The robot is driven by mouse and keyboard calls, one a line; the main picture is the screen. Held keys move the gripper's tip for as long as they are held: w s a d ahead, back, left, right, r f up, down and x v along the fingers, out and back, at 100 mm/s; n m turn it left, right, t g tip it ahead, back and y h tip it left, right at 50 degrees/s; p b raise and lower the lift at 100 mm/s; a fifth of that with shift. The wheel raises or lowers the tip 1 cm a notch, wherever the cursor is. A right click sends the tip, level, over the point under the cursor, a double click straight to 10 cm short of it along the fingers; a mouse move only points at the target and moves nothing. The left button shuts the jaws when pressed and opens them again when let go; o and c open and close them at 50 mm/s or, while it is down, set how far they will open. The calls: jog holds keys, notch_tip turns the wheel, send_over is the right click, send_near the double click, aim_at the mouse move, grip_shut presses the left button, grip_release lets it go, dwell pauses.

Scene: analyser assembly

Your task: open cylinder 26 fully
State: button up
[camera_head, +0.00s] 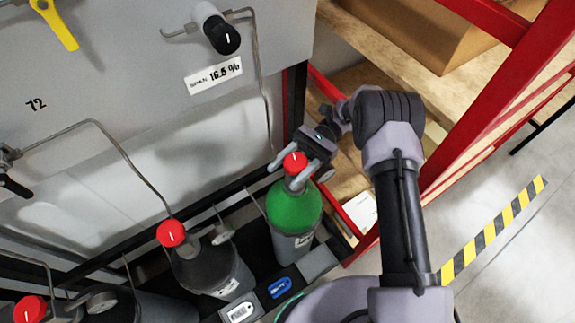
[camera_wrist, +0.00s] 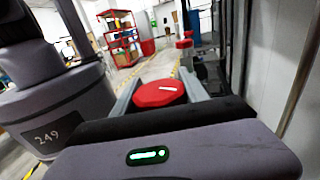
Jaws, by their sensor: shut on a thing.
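A gas cylinder with a green shoulder (camera_head: 294,208) stands upright in the rack, with a red round valve knob (camera_head: 294,161) on top. My gripper (camera_head: 298,166) has its two fingers on either side of this knob, shut on it. In the wrist view the red knob (camera_wrist: 158,93) sits between the two grey fingers, and its white mark lies nearly level across the picture. In the head view the mark runs roughly up and down. I cannot read the number 26 on any cylinder.
Dark cylinders with red knobs (camera_head: 171,233) (camera_head: 30,310) stand to the left in the same rack. A grey panel with pipes and a black-ended valve (camera_head: 222,35) rises behind. A red-framed shelf (camera_head: 500,95) stands close to the right of my arm. Floor is clear beyond it.

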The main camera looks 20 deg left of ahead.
dwell(0.4)
jog(key=o, duration=1.4)
jog(key=shift+s, duration=0.1)
jog(key=shift+c, duration=0.2)
jog(key=shift+r, duration=0.35)
jog(key=s+d+r+p, duration=0.1)
jog(key=s+d+r, duration=0.3)
jog(key=s+d, duration=0.5)
jog(key=s, duration=0.4)
jog(key=shift+d+r, duration=0.15)
